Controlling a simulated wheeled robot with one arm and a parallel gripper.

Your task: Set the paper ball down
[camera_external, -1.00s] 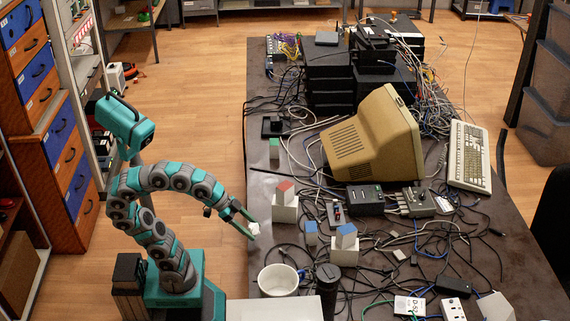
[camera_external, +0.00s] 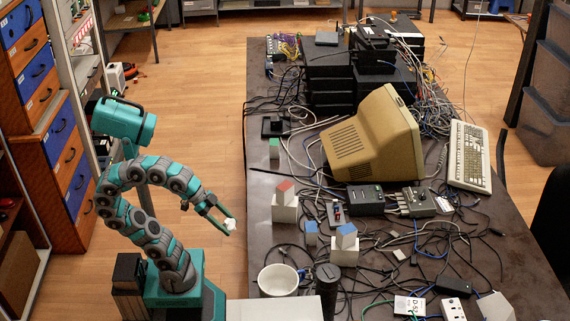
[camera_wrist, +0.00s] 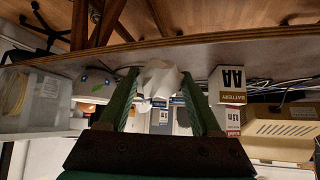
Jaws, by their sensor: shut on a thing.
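The crumpled white paper ball (camera_external: 230,226) is in my gripper (camera_external: 227,222), held in the air. In the outside view it appears just left of the table's (camera_external: 262,235) left edge, against the floor. In the wrist view the paper ball (camera_wrist: 160,80) sits between the two green fingers of my gripper (camera_wrist: 161,88), with a finger against each side. The gripper is shut on it. The ball's underside is hidden from me.
On the table's near left stand a white bowl (camera_external: 278,281), a black cylinder (camera_external: 327,281), and white blocks with a red cube (camera_external: 285,188) and a blue cube (camera_external: 346,230). Cables cover much of the near table. A narrow strip along the left edge is mostly bare.

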